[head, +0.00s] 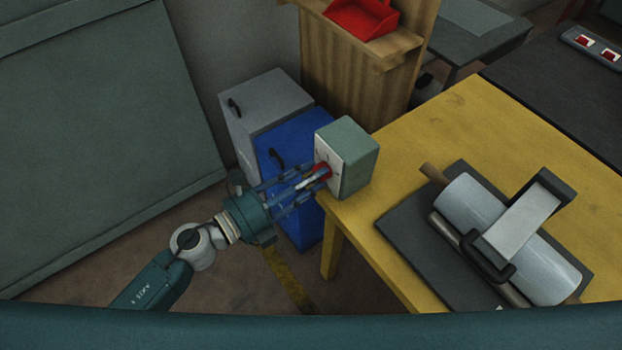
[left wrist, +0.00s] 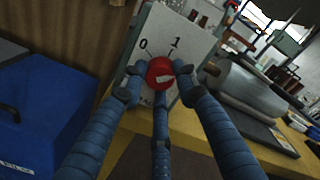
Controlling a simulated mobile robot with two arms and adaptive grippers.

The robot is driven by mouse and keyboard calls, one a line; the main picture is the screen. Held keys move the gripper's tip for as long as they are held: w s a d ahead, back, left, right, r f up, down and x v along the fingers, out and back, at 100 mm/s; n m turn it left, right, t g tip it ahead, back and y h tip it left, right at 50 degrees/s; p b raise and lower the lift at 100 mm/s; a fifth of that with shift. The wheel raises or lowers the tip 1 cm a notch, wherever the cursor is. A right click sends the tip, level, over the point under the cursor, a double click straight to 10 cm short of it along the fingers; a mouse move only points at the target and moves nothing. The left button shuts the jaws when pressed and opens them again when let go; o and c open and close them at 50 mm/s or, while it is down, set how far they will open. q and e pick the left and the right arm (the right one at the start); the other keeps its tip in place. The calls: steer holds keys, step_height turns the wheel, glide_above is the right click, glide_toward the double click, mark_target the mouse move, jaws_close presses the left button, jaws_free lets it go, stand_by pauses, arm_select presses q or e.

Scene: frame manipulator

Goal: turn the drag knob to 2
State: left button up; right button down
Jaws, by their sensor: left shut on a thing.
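The drag knob is a red round knob (left wrist: 160,74) on the pale front plate of a grey-green box (head: 356,157). The box stands on the corner of the yellow table. In the left wrist view the plate (left wrist: 158,40) shows the marks 0 and 1 above the knob; other marks are hidden or unclear. My right gripper is not in view.
A machine with a metal roller (head: 475,205) and a black handle lies on the yellow table (head: 440,135), right of the box. Blue (head: 270,150) and grey (head: 262,100) cabinets stand behind my left gripper. A red tray (head: 362,18) sits on a wooden shelf.

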arm_select(q)
steer(key=shift+f+m+b, duration=0.1)
steer(key=shift+m+b, duration=0.35)
steer(key=shift+m, duration=0.55)
steer(key=o, duration=1.1)
steer(key=shift+o, duration=0.2)
steer(key=v, duration=1.2)
